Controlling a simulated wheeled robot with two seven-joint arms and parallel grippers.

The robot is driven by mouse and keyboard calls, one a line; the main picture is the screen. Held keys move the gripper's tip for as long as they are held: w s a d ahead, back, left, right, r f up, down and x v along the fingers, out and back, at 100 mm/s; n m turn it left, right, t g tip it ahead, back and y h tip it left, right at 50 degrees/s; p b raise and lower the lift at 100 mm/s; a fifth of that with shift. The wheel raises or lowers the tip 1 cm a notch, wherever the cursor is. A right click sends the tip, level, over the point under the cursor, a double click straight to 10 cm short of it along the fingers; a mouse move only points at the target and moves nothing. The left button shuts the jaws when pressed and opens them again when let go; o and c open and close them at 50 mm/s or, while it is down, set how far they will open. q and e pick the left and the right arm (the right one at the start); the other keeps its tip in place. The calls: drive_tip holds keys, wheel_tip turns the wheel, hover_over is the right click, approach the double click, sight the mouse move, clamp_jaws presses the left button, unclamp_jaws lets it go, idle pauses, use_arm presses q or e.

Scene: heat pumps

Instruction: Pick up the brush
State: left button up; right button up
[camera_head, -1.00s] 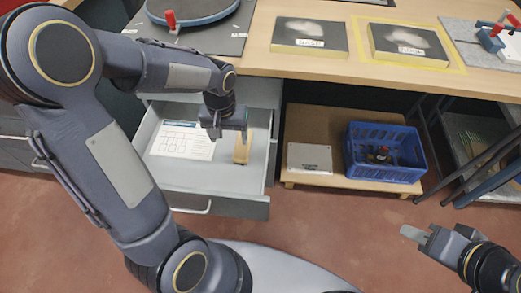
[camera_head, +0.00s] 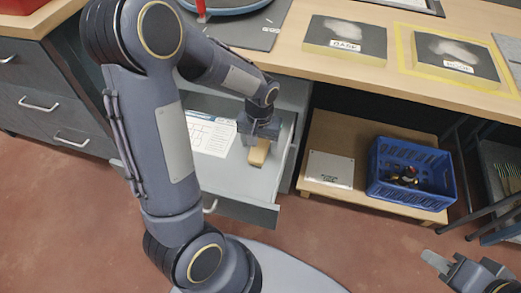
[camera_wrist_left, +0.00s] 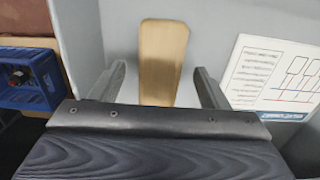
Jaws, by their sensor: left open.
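The brush (camera_head: 259,153) lies in the open grey drawer, with its light wooden body showing. In the left wrist view the wooden brush (camera_wrist_left: 162,62) lies between the two fingers, with clear gaps on both sides. My left gripper (camera_head: 256,137) is at the far end of the brush in the head view, open and not holding it. The left gripper's fingers also show in the left wrist view (camera_wrist_left: 160,88). The part of the brush under the gripper is hidden. My right gripper (camera_head: 446,265) is low at the right, away from the drawer, its fingertips apart.
A printed sheet (camera_head: 207,134) lies in the drawer (camera_head: 240,206), left of the brush. The workbench edge (camera_head: 370,87) runs above the drawer.

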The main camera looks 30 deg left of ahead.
sight(259, 147)
use_arm(q)
wheel_tip(259, 147, down, 2)
drive_tip(key=shift+f, duration=0.15)
use_arm(e)
drive_tip(key=shift+f, duration=0.45)
use_arm(q)
drive_tip(key=c, duration=1.1)
use_arm(e)
drive_tip(key=shift+r, duration=0.1)
